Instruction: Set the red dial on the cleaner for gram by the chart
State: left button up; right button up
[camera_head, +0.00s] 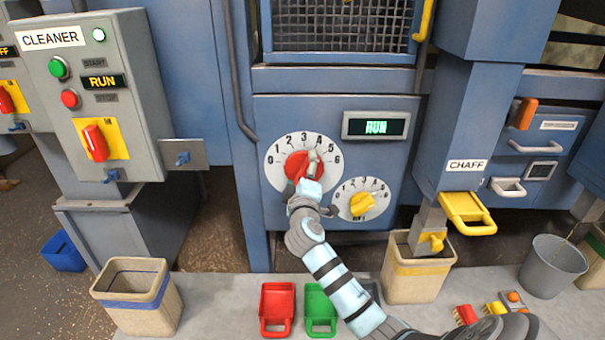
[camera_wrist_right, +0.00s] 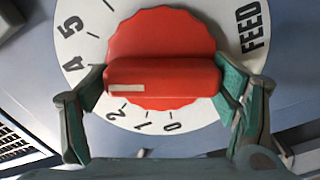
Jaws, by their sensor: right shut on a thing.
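The red dial (camera_head: 294,166) sits on a white scale numbered 0 to 6 on the blue machine front. My right gripper (camera_head: 310,172) covers part of it. In the right wrist view, the fingers of the right gripper (camera_wrist_right: 163,92) close on both ends of the red dial's bar (camera_wrist_right: 170,72). The bar's white mark is at its left end, pointing between the 2 and the 4, close to the 4; a finger hides the scale there. "FEED" shows beside the dial. A smaller yellow dial (camera_head: 362,204) is below right. No chart is visible. My left gripper is out of view.
The grey CLEANER box (camera_head: 130,130) at left has a lit RUN sign, buttons and a red switch. A display (camera_head: 376,126) reads RUN. Red (camera_head: 277,300) and green (camera_head: 320,303) scoops lie below. Bins (camera_head: 140,300) stand on both sides.

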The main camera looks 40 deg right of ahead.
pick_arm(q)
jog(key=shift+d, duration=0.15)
pick_arm(e)
jog(key=shift+o, duration=0.2)
jog(key=shift+r, duration=0.45)
jog(key=o, duration=1)
jog(key=shift+w+d+f, duration=0.1)
jog(key=shift+d, duration=0.05)
jog(key=shift+o, duration=0.2)
jog(key=shift+w+f, duration=0.2)
jog(key=shift+f, duration=0.15)
jog(key=shift+s, duration=0.1)
jog(key=shift+s+a, duration=0.25)
jog(key=shift+a, duration=0.05)
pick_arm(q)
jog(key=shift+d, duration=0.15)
pick_arm(e)
jog(key=v, duration=1.1)
